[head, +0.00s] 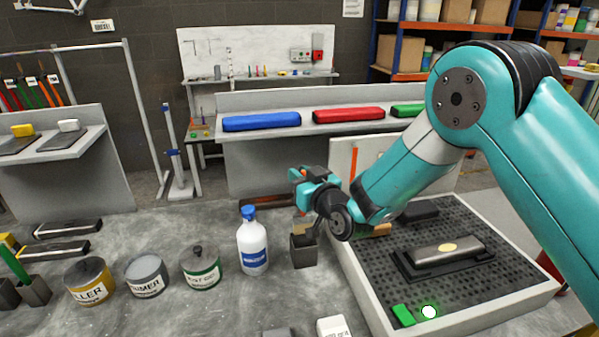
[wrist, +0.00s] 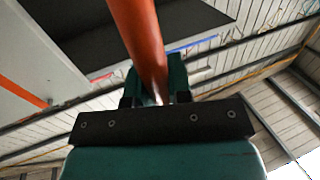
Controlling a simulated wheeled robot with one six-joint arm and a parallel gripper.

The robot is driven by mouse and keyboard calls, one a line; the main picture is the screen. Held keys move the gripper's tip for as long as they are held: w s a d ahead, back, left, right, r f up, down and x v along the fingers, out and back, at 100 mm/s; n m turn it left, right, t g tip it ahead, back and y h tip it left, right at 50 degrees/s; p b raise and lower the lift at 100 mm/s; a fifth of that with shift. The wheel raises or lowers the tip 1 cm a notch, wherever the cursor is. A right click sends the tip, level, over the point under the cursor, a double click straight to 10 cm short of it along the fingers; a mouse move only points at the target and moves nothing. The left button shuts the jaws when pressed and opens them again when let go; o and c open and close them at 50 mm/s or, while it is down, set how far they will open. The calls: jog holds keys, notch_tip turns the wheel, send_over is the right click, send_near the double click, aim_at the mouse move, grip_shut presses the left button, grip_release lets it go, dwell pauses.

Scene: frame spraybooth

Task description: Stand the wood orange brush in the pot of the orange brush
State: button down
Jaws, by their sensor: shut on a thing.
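My gripper (head: 312,190) is shut on the wood orange brush. In the wrist view, the brush's orange handle (wrist: 141,40) runs up between the fingers (wrist: 153,92). In the head view, the tan lower part of the brush (head: 301,227) shows below the gripper, right over the mouth of a dark square pot (head: 304,253). The pot stands upright on the grey bench between the white bottle and the perforated tray. I cannot tell how far the brush's lower end is inside the pot. The gripper hides most of the handle in the head view.
A white bottle with a blue cap (head: 252,245) stands close left of the pot. Green (head: 201,270), grey (head: 147,277) and yellow (head: 89,283) tins stand further left. Right is a white-rimmed tray (head: 365,295) with a metal part (head: 448,250).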

jog(key=shift+f+b, duration=2.7)
jog(key=shift+f, duration=0.15)
jog(key=shift+f+b, duration=1)
jog(key=shift+b, duration=0.1)
jog(key=c, duration=1)
grip_release()
jog(key=shift+o, duration=0.2)
jog(key=shift+s+d, duration=0.1)
jog(key=b+v, duration=1.3)
jog(key=v, duration=0.4)
jog(key=shift+b, duration=0.35)
jog(key=shift+s+d, duration=0.1)
jog(key=shift+s, duration=0.05)
